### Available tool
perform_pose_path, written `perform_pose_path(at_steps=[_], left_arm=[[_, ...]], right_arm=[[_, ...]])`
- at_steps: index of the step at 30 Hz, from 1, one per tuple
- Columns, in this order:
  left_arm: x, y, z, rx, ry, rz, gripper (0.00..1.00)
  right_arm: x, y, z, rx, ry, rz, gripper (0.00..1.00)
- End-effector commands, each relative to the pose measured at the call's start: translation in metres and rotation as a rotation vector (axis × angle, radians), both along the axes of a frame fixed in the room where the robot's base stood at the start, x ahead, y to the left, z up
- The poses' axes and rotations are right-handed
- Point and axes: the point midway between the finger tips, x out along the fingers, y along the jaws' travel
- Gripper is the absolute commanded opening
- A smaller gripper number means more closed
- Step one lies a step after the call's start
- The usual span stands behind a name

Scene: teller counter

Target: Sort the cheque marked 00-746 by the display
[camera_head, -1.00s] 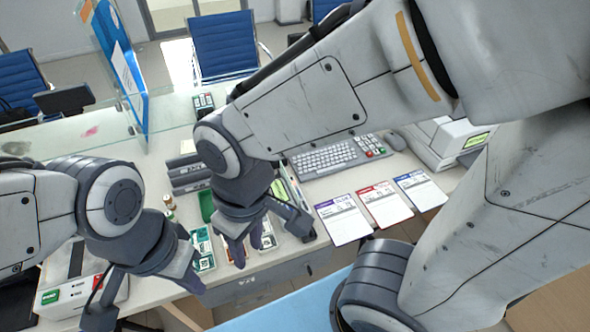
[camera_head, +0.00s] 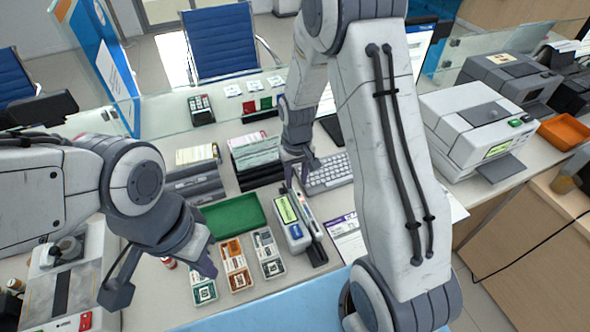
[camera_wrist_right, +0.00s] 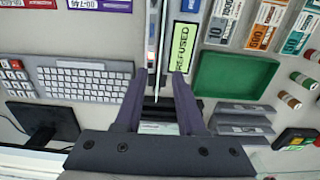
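The purple-headed cheque (camera_head: 345,228) lies on the counter right of the cheque reader, partly behind my right arm. In the right wrist view its edge shows at the top, with a mark (camera_wrist_right: 100,4) that seems to read 00-746. The reader's green display (camera_head: 286,209) reads REFUSED in the right wrist view (camera_wrist_right: 185,50). My right gripper (camera_head: 300,168) is over the counter just behind the reader. Its fingers (camera_wrist_right: 158,88) are apart near the end of the reader's slot; nothing is clearly held. My left gripper (camera_head: 162,278) is open and empty at the front left.
Grey stacked trays (camera_head: 196,188) and another paper stack (camera_head: 252,150) stand left of my right gripper. A green tray (camera_head: 234,216), banknote trays (camera_head: 236,266) and a keyboard (camera_head: 328,175) crowd the counter. A glass screen (camera_head: 230,100) runs along the back.

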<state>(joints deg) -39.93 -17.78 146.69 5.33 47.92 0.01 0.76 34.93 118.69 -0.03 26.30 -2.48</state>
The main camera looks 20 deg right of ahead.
Motion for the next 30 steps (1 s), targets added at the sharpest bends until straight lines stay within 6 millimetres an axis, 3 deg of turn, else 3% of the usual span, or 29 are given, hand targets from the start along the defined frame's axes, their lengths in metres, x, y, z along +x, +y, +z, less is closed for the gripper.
perform_pose_path(at_steps=[6, 12, 25, 26, 27, 29, 30], left_arm=[[0.0, 0.0, 0.008, 0.0, 0.0, 0.0, 0.0], [0.0, 0.0, 0.012, 0.0, 0.0, 0.001, 0.0], [0.0, 0.0, 0.013, 0.0, 0.0, 0.001, 0.0], [0.0, 0.0, 0.013, 0.0, 0.0, 0.001, 0.0], [0.0, 0.0, 0.013, 0.0, 0.0, 0.001, 0.0], [0.0, 0.0, 0.013, 0.0, 0.0, 0.001, 0.0], [0.0, 0.0, 0.013, 0.0, 0.0, 0.001, 0.0]], right_arm=[[-0.002, 0.0, -0.04, 0.0, 0.008, -0.001, 0.39], [-0.001, 0.001, -0.067, 0.0, 0.003, 0.001, 0.39], [0.0, 0.003, -0.079, 0.0, 0.0, 0.003, 0.39], [0.0, 0.003, -0.079, 0.0, 0.0, 0.004, 0.35], [0.0, 0.003, -0.079, 0.0, 0.0, 0.004, 0.2], [0.0, 0.003, -0.079, 0.0, 0.001, 0.004, 0.0], [0.0, 0.003, -0.079, 0.0, 0.001, 0.004, 0.0]])
